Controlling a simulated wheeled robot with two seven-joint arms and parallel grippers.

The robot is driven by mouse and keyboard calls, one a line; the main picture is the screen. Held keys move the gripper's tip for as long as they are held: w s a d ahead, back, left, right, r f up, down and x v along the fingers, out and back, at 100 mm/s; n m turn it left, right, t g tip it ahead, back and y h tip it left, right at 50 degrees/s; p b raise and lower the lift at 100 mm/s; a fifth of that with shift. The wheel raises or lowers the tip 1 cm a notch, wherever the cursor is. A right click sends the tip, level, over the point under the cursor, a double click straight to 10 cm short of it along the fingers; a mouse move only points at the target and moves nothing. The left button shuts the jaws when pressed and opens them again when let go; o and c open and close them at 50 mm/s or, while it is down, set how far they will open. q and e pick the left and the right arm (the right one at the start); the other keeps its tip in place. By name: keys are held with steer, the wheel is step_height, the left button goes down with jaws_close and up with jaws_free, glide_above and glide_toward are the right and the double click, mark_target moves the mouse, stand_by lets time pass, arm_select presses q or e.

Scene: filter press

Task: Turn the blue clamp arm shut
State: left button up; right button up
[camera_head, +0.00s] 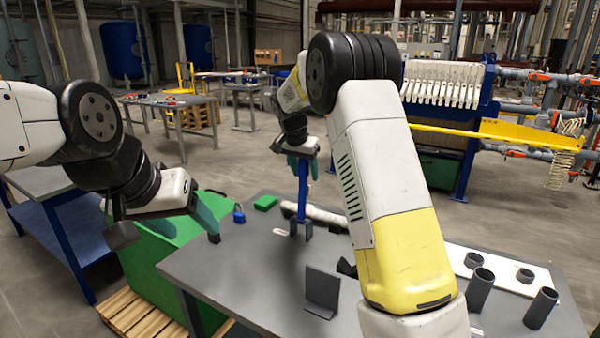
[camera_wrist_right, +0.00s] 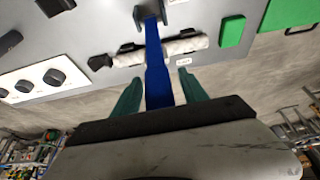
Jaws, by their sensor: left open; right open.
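The blue clamp arm (camera_head: 302,200) stands up from its dark bracket (camera_head: 307,231) beside a white roll (camera_head: 330,217) on the grey table. My right gripper (camera_head: 303,170) is open above the bracket, around the upper part of the arm. In the right wrist view the blue clamp arm (camera_wrist_right: 157,70) runs between the two green fingers of my right gripper (camera_wrist_right: 160,78), with a gap on each side. My left gripper (camera_head: 168,234) is open and empty, over the green box at the table's left edge.
A blue padlock (camera_head: 239,214) and a small green block (camera_head: 265,202) lie near the table's back left. A grey angle plate (camera_head: 322,290) stands in front. A white board (camera_head: 510,270) with dark cylinders lies at the right. A green box (camera_head: 150,250) adjoins the table.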

steer(key=shift+f, duration=0.15)
jaws_close()
stand_by(1.4)
